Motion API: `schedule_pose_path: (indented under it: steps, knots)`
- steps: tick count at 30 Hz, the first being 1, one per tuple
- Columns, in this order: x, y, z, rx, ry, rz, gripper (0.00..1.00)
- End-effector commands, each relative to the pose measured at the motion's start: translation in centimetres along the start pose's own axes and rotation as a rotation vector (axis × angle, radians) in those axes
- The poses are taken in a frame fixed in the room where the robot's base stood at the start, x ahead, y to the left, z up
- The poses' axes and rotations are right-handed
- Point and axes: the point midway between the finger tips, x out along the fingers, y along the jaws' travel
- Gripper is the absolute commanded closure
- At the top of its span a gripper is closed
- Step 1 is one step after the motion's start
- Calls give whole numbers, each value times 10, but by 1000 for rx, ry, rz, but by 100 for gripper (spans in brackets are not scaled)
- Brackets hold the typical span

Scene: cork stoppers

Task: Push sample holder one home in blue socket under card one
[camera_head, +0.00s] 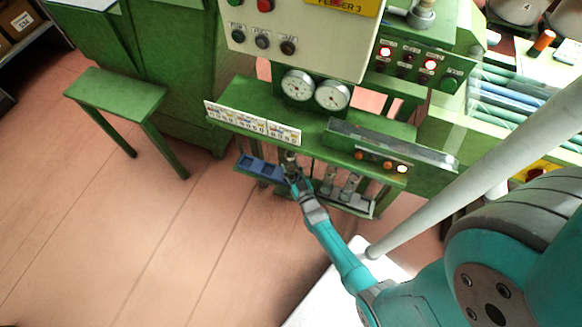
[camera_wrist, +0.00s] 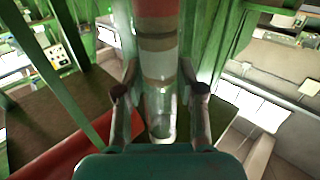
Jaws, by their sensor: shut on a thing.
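My gripper (camera_head: 290,170) is at the front of the green machine, at the right end of the blue socket strip (camera_head: 250,164). In the wrist view my gripper (camera_wrist: 160,108) has a finger on each side of a clear cylindrical sample holder (camera_wrist: 159,75) with pale and reddish bands. It is shut on this holder, which looks upright. Whether the holder's lower end sits in a socket cannot be told, as my gripper and the holder hide it. The white cards (camera_head: 252,122) run along the green ledge above the strip. Their numbers are too small to read.
More holders (camera_head: 348,186) stand in a grey rack (camera_head: 357,206) right of my gripper. A green ledge (camera_head: 235,103) with gauges (camera_head: 331,95) and a lamp panel (camera_head: 395,150) lie above. A green stool (camera_head: 115,92) stands left. The floor in front is clear.

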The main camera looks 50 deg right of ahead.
Motion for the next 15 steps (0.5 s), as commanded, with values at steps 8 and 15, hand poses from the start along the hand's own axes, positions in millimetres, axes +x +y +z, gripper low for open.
schedule_pose_path:
  steps: [8, 15]
  knots:
    - [0, 0, 4, 0, 0, 0, 97]
    - [0, 0, 7, 0, 0, 0, 97]
